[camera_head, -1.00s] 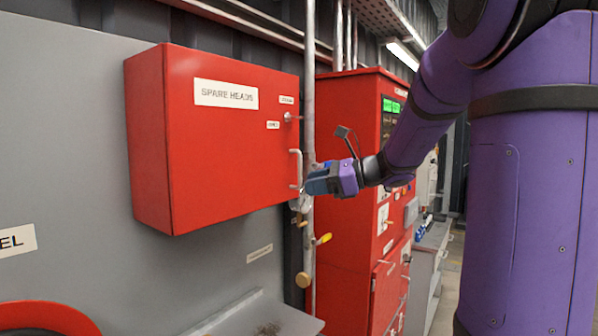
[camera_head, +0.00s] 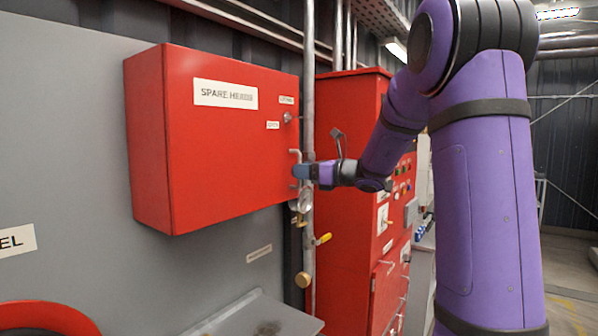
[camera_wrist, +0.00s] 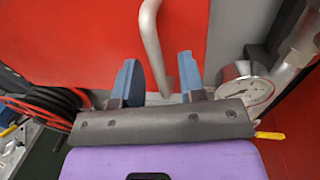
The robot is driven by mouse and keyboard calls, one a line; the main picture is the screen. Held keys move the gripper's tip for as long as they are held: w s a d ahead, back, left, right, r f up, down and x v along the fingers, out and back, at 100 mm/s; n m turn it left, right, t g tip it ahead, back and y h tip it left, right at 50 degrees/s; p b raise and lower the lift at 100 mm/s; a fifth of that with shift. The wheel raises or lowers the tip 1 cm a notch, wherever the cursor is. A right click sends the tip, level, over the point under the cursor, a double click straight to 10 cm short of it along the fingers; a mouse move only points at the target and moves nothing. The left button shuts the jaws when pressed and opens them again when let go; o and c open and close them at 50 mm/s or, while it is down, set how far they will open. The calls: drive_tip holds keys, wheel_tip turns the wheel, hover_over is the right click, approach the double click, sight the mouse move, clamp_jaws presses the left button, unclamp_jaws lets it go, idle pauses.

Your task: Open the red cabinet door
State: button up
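The red cabinet (camera_head: 225,150) labelled "SPARE HEADS" hangs on the grey panel, and its door is shut. Its metal bar handle (camera_head: 294,160) is upright at the door's right edge. It also shows in the wrist view as a bent grey bar (camera_wrist: 152,40). My gripper (camera_head: 301,172) is at the handle's lower part in the head view. In the wrist view my gripper (camera_wrist: 160,80) is open, with blue fingers spread and the bar's lower part between them. Gaps show on both sides of the bar. Whether a finger touches the door is unclear.
A vertical grey pipe (camera_head: 308,110) runs just right of the cabinet, close to my gripper. A pressure gauge (camera_wrist: 245,92) is right of my fingers. A lock knob (camera_head: 289,117) sits above the handle. A taller red control cabinet (camera_head: 345,150) stands behind the pipe.

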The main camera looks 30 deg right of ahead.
drive_tip(key=shift+x, duration=0.8)
drive_tip(key=shift+c, duration=0.4)
clamp_jaws()
drive_tip(key=shift+s, duration=0.1)
